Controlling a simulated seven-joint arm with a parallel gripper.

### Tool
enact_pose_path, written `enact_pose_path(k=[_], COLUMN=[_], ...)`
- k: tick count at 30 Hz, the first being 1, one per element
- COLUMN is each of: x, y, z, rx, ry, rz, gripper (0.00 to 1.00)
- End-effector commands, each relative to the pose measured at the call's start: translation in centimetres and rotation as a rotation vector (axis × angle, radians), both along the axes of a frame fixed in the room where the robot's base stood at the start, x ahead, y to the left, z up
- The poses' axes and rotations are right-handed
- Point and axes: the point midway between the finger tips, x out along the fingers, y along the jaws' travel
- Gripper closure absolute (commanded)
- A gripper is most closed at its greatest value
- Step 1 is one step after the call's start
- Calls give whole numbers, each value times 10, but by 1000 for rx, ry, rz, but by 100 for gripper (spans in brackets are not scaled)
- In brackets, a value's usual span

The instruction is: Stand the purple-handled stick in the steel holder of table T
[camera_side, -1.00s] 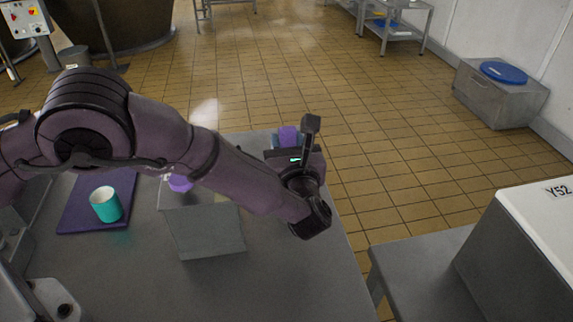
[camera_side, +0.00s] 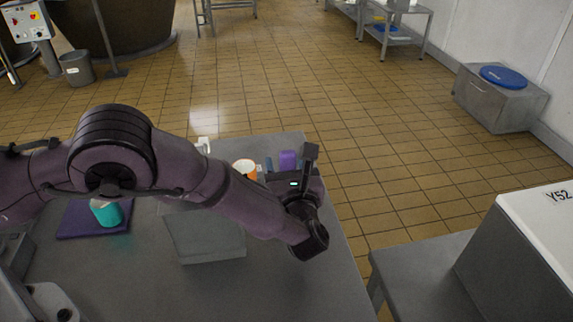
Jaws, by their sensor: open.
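My gripper (camera_side: 283,164) is over the far right part of the grey table (camera_side: 300,285), pointing away from the camera, its jaws open. A purple piece (camera_side: 288,159) shows at the jaws, between or just beyond the fingers. It may be the handle of the purple-handled stick; the rest is hidden behind my gripper, and I cannot tell whether the fingers touch it. A grey box-like container (camera_side: 206,240) stands on the table under my forearm. Its top is partly covered by the arm, and I cannot tell whether it is the steel holder.
A teal cup (camera_side: 106,213) stands on a purple mat (camera_side: 80,222) at the left. An orange cup (camera_side: 244,168) with a pale top and a small white item (camera_side: 203,145) are behind my arm. A white-topped box marked Y52 (camera_side: 540,225) stands at the right. The table's front is clear.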

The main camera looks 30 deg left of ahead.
Motion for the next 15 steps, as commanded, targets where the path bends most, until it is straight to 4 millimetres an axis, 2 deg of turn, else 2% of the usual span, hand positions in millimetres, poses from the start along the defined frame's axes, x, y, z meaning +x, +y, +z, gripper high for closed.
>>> enact_pose_path(k=[4, 7, 15], x=[0, -8, -49], y=[0, -9, -50], z=[4, 2, 2], rx=[-1, -1, 0], ry=[-1, 1, 0], rz=[0, -3, -5], gripper=[43, 43, 43])
